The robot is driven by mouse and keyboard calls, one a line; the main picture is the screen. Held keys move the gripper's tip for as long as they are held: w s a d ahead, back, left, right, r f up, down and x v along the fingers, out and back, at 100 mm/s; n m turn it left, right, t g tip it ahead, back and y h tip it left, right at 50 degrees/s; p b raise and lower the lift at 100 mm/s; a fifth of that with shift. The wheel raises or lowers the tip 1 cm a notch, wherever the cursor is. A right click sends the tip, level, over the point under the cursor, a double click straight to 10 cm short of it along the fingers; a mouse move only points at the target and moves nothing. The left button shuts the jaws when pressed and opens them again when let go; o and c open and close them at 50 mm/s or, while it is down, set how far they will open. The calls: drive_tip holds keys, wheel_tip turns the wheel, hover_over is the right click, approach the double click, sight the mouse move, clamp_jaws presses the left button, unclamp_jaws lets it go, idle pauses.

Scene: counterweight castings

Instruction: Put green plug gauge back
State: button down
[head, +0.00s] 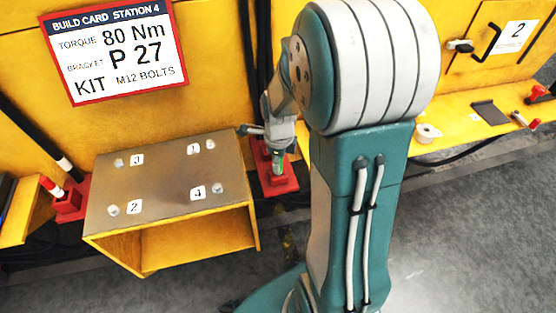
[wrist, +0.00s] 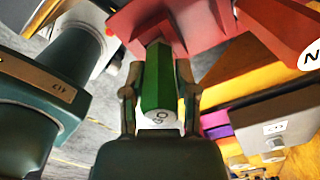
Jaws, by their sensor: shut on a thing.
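The green plug gauge (wrist: 157,85) has a faceted handle with a white marked end, and my gripper (wrist: 158,72) is shut on it, one finger on each side. In the head view my gripper (head: 277,143) points down, with a bit of the green gauge (head: 278,160) showing below it. A red stand (head: 275,182) is right under it on the floor side of the yellow cabinet. In the wrist view the red stand (wrist: 180,22) lies just beyond the gauge's far end. I cannot tell whether the gauge touches or sits in it.
Another red stand (head: 68,200) with a red-and-white piece is further left. A build card (head: 115,50) hangs behind. A yellow ledge (head: 465,122) runs right.

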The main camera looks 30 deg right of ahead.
drive_tip(key=shift+f, duration=0.2)
idle(0.6)
drive_tip(key=shift+c, duration=1.5)
unclamp_jaws()
wheel_tip(320, 180, up, 19)
drive_tip(key=s+a+n+t, duration=0.2)
drive_tip(key=s+a+n, duration=0.3)
drive_tip(key=n, duration=0.8)
drive_tip(key=s+a+r+n+t, duration=0.1)
drive_tip(key=s+a+n+t, duration=0.2)
drive_tip(key=n, duration=1.1)
drive_tip(key=s+a, duration=0.3)
drive_tip(key=s, duration=0.1)
drive_tip(key=shift+s+r, duration=0.2)
drive_tip(key=shift+r, duration=0.05)
